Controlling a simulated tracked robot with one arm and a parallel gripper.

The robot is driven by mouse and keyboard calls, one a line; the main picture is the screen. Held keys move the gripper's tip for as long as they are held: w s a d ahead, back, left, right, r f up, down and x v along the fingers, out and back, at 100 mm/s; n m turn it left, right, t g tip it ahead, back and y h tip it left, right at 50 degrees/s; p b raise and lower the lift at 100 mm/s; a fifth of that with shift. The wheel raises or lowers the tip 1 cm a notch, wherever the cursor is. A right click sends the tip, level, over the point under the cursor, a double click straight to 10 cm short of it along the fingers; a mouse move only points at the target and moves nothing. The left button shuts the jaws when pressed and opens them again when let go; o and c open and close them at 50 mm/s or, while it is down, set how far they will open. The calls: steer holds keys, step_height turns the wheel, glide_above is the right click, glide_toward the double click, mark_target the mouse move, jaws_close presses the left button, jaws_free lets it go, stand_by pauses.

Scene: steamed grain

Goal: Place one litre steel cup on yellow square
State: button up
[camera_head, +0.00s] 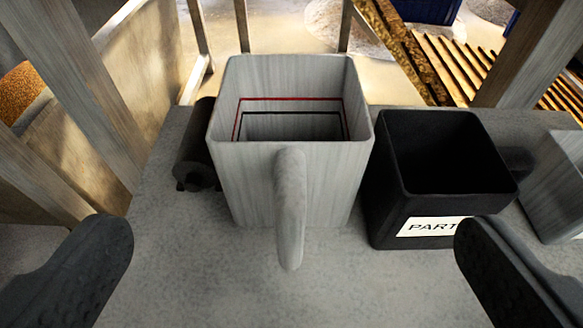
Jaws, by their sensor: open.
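A square steel cup (235,185) stands upright on a grey surface (200,285), in the middle of the view. Its handle (290,205) points toward me. Red and black lines run around its inside wall, and it looks empty. My gripper (290,262) is open. One dark finger shows at the lower left and one at the lower right. The handle lies between them and nothing is held. I see no yellow square in this view.
A black square container (385,215) with a label reading "PART" stands close at the cup's right. A dark cylinder (196,150) lies close at its left. Another grey container (560,175) is at the right edge. Metal posts (85,95) rise behind. The surface in front is clear.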

mark_target(291, 164)
steer(key=b+x, duration=0.2)
steer(key=x, duration=1)
steer(key=shift+w+a, duration=0.1)
steer(key=shift+w, duration=0.05)
steer(key=shift+r, duration=0.1)
steer(key=c, duration=1.6)
